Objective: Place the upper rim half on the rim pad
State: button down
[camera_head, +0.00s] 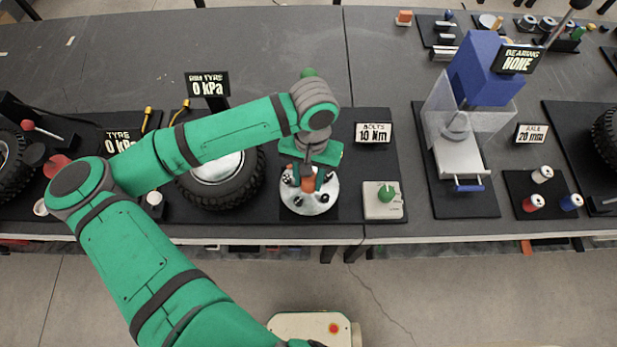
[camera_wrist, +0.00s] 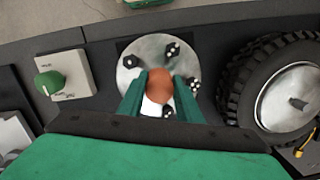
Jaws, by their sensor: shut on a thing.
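A round silver disc (camera_head: 325,198) with several black bolts and an orange knob (camera_wrist: 159,88) at its middle appears to be the upper rim half. No pad is clearly marked as the rim pad.
A wheel with a black tyre (camera_head: 225,198) lies close to the left of the disc. A pale box with a green knob (camera_head: 383,210) is to its right. A blue press (camera_head: 485,70) stands further right. The back left of the table is clear.

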aim_at(308, 184)
notch_tip(308, 184, down, 3)
jog(key=shift+a+f, duration=0.1)
jog(key=shift+a, duration=0.05)
jog(key=shift+w+f, duration=0.15)
jog(key=shift+d, duration=0.25)
jog(key=shift+a+f, duration=0.1)
jog(key=c, duration=1.3)
grip_release()
